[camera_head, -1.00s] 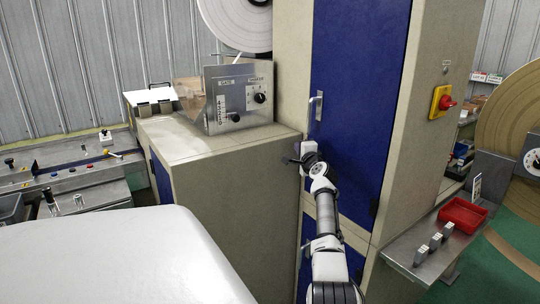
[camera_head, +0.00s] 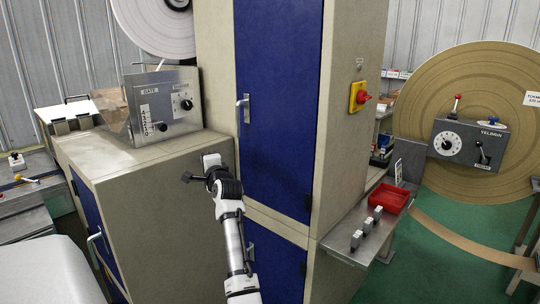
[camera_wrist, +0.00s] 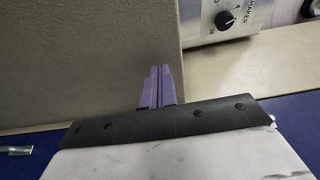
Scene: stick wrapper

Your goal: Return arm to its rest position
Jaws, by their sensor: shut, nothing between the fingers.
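My gripper (camera_head: 187,177) is at the end of my white and black arm, in front of the beige cabinet (camera_head: 150,215) below the gate control box. It is small in the head view and points left. In the wrist view my gripper's two purple-grey fingers (camera_wrist: 157,86) lie side by side, shut, with nothing between them. Beyond them are a beige panel and part of a control panel with a black knob (camera_wrist: 225,19).
A tall cabinet with a blue door (camera_head: 278,100) and a silver handle (camera_head: 242,105) stands right of my arm. A metal shelf (camera_head: 345,240) with a red tray (camera_head: 389,198) juts out at the right. A large brown roll (camera_head: 425,90) stands behind it.

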